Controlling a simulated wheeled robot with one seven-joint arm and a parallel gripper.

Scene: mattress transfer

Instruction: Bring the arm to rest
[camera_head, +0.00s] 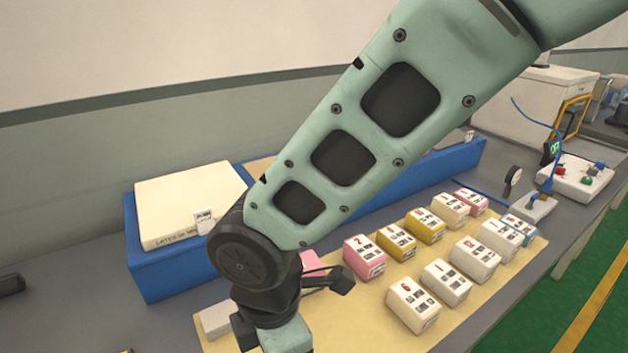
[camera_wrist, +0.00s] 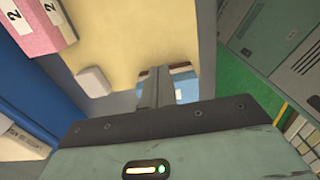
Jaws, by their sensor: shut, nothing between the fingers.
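My green arm crosses the head view from the upper right to the lower middle, bent at a dark joint. My gripper shows in the wrist view (camera_wrist: 156,80), with its fingers together and nothing held. Its fingertips are below the frame in the head view. In the wrist view a blue and white block (camera_wrist: 186,86) lies partly behind the fingers; I cannot tell whether they touch. A pink block marked 2 (camera_wrist: 35,30) is at the upper left, apart from the fingers.
A cream latex slab (camera_head: 185,195) lies on a blue tray (camera_head: 165,278) at left. Several white, yellow and pink blocks, including a white one (camera_head: 413,304), stand on a tan mat (camera_head: 365,322). A control box (camera_head: 580,182) sits at right. Green floor (camera_head: 600,270) lies beyond the table edge.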

